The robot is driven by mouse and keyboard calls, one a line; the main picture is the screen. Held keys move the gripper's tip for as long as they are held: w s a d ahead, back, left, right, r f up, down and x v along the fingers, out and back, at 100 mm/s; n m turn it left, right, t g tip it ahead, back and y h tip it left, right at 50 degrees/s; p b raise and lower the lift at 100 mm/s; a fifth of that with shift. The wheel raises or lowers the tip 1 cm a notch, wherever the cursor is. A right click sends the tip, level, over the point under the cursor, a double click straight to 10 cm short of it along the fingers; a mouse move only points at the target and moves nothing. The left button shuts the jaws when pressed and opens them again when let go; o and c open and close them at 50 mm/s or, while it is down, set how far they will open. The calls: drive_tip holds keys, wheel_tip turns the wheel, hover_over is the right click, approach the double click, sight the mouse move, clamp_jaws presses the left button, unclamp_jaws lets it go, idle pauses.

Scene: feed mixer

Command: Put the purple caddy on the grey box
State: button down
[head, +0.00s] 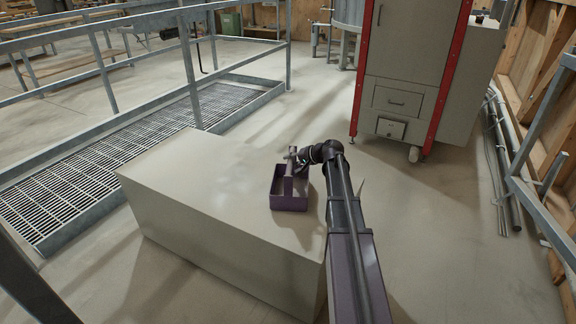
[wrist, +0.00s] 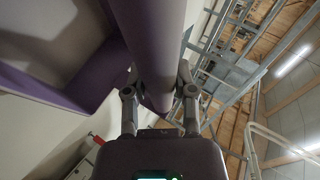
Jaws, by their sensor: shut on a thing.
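The purple caddy (head: 290,202) is an open tray with a raised central handle. In the head view it is upright over the top of the grey box (head: 200,190), towards the right side of that top. I cannot tell whether its bottom touches the surface. My gripper (head: 292,160) is at the caddy's handle, reaching in from the right. In the wrist view the two fingers of my gripper (wrist: 160,95) are shut on the round purple handle (wrist: 150,45), and the caddy's tray (wrist: 65,85) fills the left side.
A metal floor grating (head: 90,165) with grey railings lies left of the box. A grey cabinet with red edges (head: 405,60) stands at the back right. Pipes and a railing (head: 545,200) line the right wall. The box top left of the caddy is clear.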

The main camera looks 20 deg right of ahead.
drive_tip(key=shift+f, duration=0.15)
drive_tip(key=shift+c, duration=2.2)
unclamp_jaws()
drive_tip(key=shift+s+r, duration=0.1)
drive_tip(key=shift+r, duration=0.2)
drive_tip(key=p+v, duration=0.6)
drive_tip(key=v, duration=0.5)
drive_tip(key=shift+s+d, duration=0.25)
drive_tip(key=shift+s, duration=0.05)
drive_tip(key=shift+r, duration=0.1)
